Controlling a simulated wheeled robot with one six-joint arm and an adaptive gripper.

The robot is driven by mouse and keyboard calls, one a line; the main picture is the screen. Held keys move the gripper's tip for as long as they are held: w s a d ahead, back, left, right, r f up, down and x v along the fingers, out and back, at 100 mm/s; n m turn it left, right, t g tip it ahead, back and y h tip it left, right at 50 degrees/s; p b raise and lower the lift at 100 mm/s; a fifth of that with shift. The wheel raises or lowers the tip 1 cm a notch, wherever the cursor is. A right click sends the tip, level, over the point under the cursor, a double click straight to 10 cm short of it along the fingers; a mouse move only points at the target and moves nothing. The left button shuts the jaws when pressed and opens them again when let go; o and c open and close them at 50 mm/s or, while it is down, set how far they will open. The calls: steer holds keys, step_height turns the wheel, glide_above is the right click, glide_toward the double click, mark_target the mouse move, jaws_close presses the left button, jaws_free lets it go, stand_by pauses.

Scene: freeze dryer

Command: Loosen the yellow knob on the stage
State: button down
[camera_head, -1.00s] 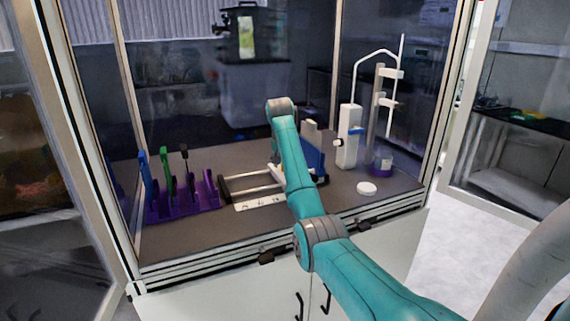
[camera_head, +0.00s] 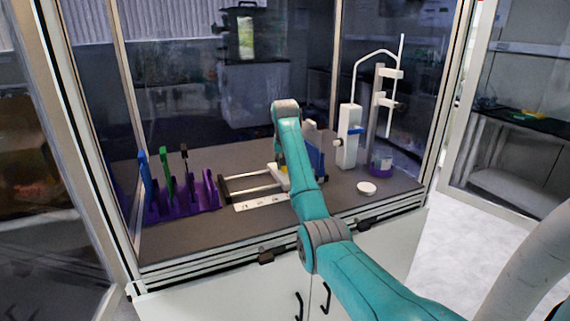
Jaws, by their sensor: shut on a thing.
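The stage, with two metal rails (camera_head: 250,187) and a pale block (camera_head: 277,176), sits on the grey bench top inside the enclosure. A small patch of the yellow knob (camera_head: 284,168) shows at the top of the pale block, just left of my teal arm. My gripper (camera_head: 282,163) points down at the block and is shut on the yellow knob. My arm hides part of the gripper, the knob and the right side of the stage.
A purple rack (camera_head: 185,205) with upright pipettes stands at the left. A blue plate (camera_head: 315,160) is behind my arm. A titration stand (camera_head: 372,120), a purple flask (camera_head: 381,162) and a white round lid (camera_head: 366,188) are at the right. Enclosure posts border the bench.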

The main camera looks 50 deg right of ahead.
steer(key=shift+n+t+y, duration=0.4)
steer(key=shift+n, duration=0.9)
steer(key=c, duration=0.8)
jaws_free()
steer(key=shift+r, duration=0.15)
steer(key=v, duration=0.7)
